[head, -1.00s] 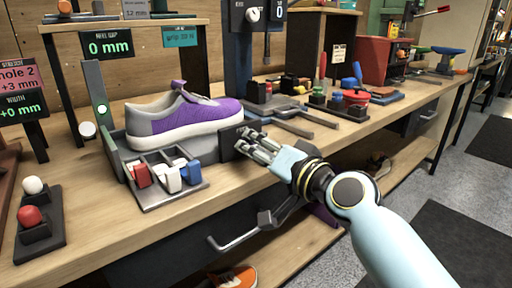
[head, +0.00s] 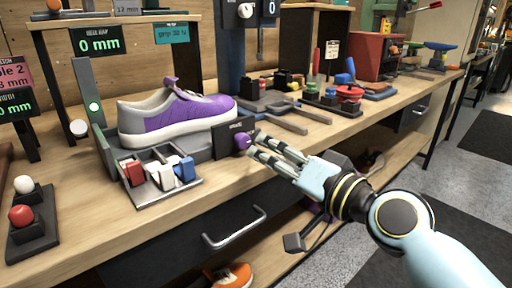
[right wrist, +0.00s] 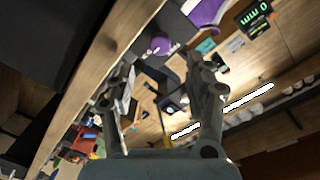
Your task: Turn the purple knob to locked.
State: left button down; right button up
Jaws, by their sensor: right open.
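The purple knob (head: 242,141) sits on a dark upright panel (head: 224,148) at the bench's front edge, beside the sneaker's toe. In the right wrist view the knob (right wrist: 160,46) shows beyond and between the fingertips. My right gripper (head: 258,147) is open, its fingertips just right of the knob in the head view. It also shows open and empty in the right wrist view (right wrist: 160,72). I cannot tell whether a fingertip touches the knob. The panel's lettering is too small to read. My left gripper is not in view.
A purple and grey sneaker (head: 180,115) rests in the grey fixture behind the panel. A divided tray (head: 160,180) with red, white and blue pieces stands to its left. A drawer handle (head: 235,228) juts out below. Tools lie on the bench to the right.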

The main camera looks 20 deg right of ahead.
jog(key=v, duration=0.5)
dwell(0.3)
jog(key=s+d+f+g+h, duration=0.1)
jog(key=s+d+f+g, duration=0.1)
jog(key=f, duration=0.9)
jog(key=s+d+f+g+h, duration=0.1)
jog(key=s+d+f+g, duration=0.15)
jog(key=f, duration=0.85)
jog(key=s+d+f+g+h, duration=0.1)
jog(key=s+f+g+h, duration=0.15)
jog(key=f, duration=0.75)
jog(key=s+d+f+n+g, duration=0.3)
jog(key=s+f+g, duration=0.2)
jog(key=s+f, duration=1)
jog(key=s+d+f+n+g+h, duration=0.1)
jog(key=s+f, duration=0.3)
jog(key=s, duration=0.6)
jog(key=s+d+f+n+g, duration=0.1)
jog(key=s+f+g, duration=0.2)
jog(key=s, duration=0.8)
jog(key=shift+s+f+n+h, duration=0.3)
jog(key=shift+f+n+h, duration=0.05)
jog(key=shift+f+n, duration=0.1)
